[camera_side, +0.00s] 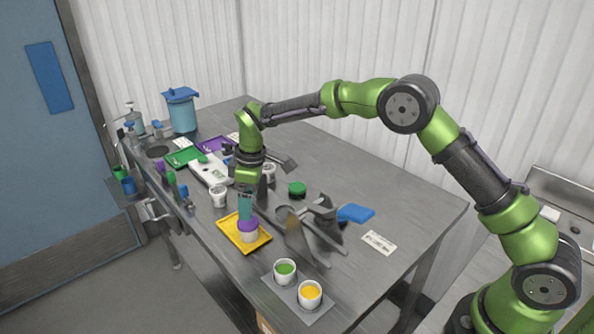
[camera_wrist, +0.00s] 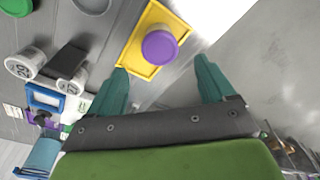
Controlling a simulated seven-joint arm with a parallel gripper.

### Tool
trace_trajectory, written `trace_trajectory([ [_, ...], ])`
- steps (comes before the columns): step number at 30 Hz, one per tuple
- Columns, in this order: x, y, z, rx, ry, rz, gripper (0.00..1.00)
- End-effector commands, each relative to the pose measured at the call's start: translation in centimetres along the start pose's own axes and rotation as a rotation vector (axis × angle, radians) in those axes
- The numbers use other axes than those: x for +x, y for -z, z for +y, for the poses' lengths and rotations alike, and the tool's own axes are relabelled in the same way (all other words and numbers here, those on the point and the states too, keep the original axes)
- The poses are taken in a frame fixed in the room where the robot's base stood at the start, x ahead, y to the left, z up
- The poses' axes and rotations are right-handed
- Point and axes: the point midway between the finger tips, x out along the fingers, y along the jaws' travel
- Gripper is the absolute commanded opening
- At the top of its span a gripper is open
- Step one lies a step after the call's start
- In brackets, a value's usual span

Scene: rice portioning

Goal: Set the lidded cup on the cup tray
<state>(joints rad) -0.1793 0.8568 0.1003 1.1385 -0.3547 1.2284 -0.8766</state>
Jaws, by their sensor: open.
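The lidded cup (camera_side: 249,235) is white with a purple lid. It stands upright on the yellow cup tray (camera_side: 236,236) at the table's front edge. In the wrist view the purple lid (camera_wrist: 159,47) shows from above, with the yellow tray (camera_wrist: 133,55) around it. My gripper (camera_side: 245,214) is right above the cup in the side view. In the wrist view its two teal fingers (camera_wrist: 164,64) are spread wide, with nothing between them; the lid is just beyond the tips. The side view does not show clearly whether the fingers touch the cup.
Two open cups, one with green (camera_side: 285,270) and one with yellow contents (camera_side: 310,292), stand on a grey plate near the table's front corner. Dark metal pieces (camera_side: 310,230) and a blue-topped item (camera_side: 355,213) lie right of the tray. A white cup (camera_side: 219,196) stands behind it.

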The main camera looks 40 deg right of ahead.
Motion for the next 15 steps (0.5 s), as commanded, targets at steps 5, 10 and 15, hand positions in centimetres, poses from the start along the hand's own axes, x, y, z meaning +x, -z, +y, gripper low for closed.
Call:
trace_trajectory([
  [5,-2.0,0.0,0.0,0.0,-0.001,0.001,0.83],
  [10,-5.2,-0.9,-0.1,0.051,-0.015,0.027,0.83],
  [15,-12.3,-4.5,-1.3,0.221,-0.052,0.109,0.83],
])
